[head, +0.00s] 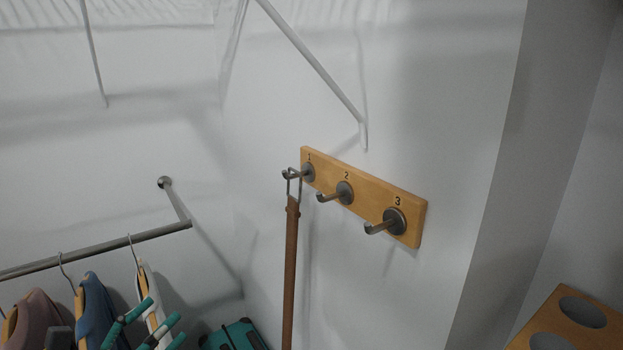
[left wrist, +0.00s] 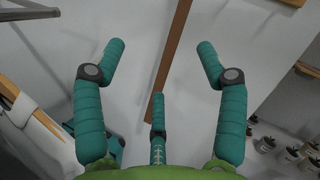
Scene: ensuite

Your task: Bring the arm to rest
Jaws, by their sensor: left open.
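My left gripper (head: 163,320) is at the lower left of the head view, in front of the hanging clothes. Its teal fingers are spread and empty in the left wrist view (left wrist: 160,48). A brown belt (head: 291,265) hangs by its buckle from hook 1 of the wooden hook board (head: 375,198). Hooks 2 (head: 343,192) and 3 (head: 392,221) are bare. In the left wrist view the belt (left wrist: 172,65) runs behind the space between the fingers; no finger is closed on it. My right gripper is in neither view.
A metal clothes rail (head: 95,249) carries several garments, one a blue one (head: 92,305), at the left. A teal case (head: 238,336) is low by the wall. A wooden piece with round holes (head: 560,305) is at the lower right. The wall right of the hooks is bare.

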